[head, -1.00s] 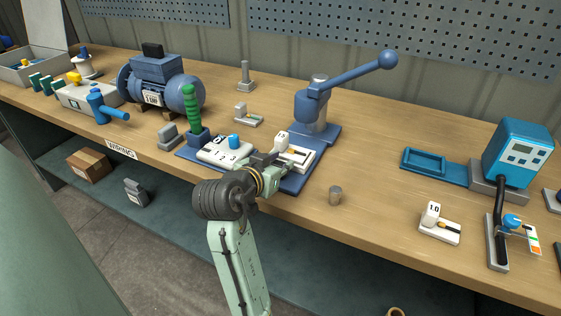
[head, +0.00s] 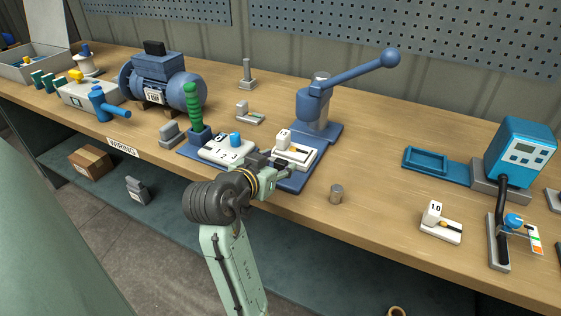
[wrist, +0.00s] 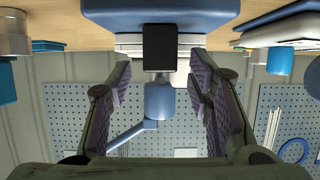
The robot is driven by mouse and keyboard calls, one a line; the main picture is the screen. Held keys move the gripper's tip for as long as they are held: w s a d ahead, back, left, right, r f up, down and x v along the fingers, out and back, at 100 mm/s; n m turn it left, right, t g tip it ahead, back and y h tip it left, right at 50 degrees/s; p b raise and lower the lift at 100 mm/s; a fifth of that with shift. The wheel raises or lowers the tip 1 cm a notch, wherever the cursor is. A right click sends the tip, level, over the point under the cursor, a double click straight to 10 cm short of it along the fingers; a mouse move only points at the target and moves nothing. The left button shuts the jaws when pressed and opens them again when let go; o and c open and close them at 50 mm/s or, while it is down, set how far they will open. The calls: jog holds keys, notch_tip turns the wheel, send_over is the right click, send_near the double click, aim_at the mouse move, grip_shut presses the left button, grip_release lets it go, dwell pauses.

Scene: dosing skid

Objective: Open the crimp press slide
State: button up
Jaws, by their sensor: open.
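The crimp press (head: 316,108) is blue, with its long ball-ended lever raised to the right. Its white slide (head: 298,155), carrying a small white block, lies on the blue base in front of the column. My gripper (head: 280,165) is at the front of the slide, low over the base. In the wrist view, which is upside down, my gripper (wrist: 160,65) is open, its two fingers on either side of a black block (wrist: 160,47) at the slide's front. Gaps show on both sides, so the block is not gripped. The fingertips are partly hidden in the head view.
A white numbered unit with a blue knob (head: 228,149) and a green handle (head: 194,108) stand close left of my gripper. The bench right of the press is mostly clear up to a white 1.0 gauge (head: 440,222).

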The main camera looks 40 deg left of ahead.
jog(key=v, duration=0.9)
jog(key=shift+s, duration=0.15)
